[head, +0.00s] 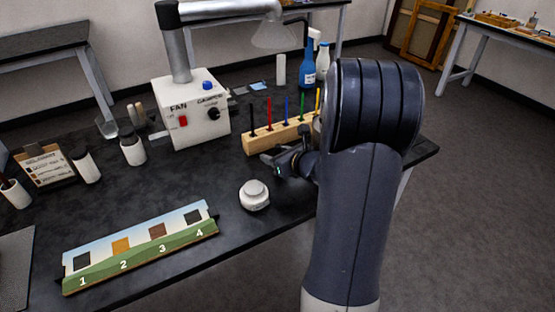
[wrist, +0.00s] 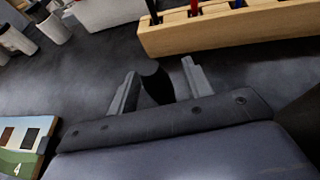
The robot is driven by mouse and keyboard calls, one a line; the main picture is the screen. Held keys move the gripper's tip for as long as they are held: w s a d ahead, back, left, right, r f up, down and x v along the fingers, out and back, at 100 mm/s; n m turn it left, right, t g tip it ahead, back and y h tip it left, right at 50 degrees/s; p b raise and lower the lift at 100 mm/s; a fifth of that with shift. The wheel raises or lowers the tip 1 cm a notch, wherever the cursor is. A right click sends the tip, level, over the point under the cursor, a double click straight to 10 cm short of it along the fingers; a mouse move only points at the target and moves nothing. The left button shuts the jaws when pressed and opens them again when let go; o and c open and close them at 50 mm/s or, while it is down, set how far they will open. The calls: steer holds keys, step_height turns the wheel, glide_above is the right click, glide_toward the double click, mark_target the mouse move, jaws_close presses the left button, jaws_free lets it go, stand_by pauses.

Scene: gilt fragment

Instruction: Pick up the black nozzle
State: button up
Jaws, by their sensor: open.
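A black nozzle (wrist: 154,78) with a rounded end stands between the two grey fingers of my gripper (wrist: 158,67) in the wrist view. The fingers are apart, with a gap visible on the right side; contact on the left side cannot be told. In the head view my gripper (head: 273,163) is low over the dark table, just in front of the wooden rack. The nozzle cannot be made out clearly there, as my gripper and arm cover that spot.
The wooden rack (head: 262,143) with several coloured tools is close behind my gripper. A numbered painted panel (head: 140,262) lies front left. A white fan box (head: 195,113) stands further back. Bare table lies between.

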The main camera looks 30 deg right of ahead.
steer(key=shift+w+f, duration=0.2)
steer(key=shift+w, duration=0.25)
steer(key=shift+c, duration=0.6)
jaws_close()
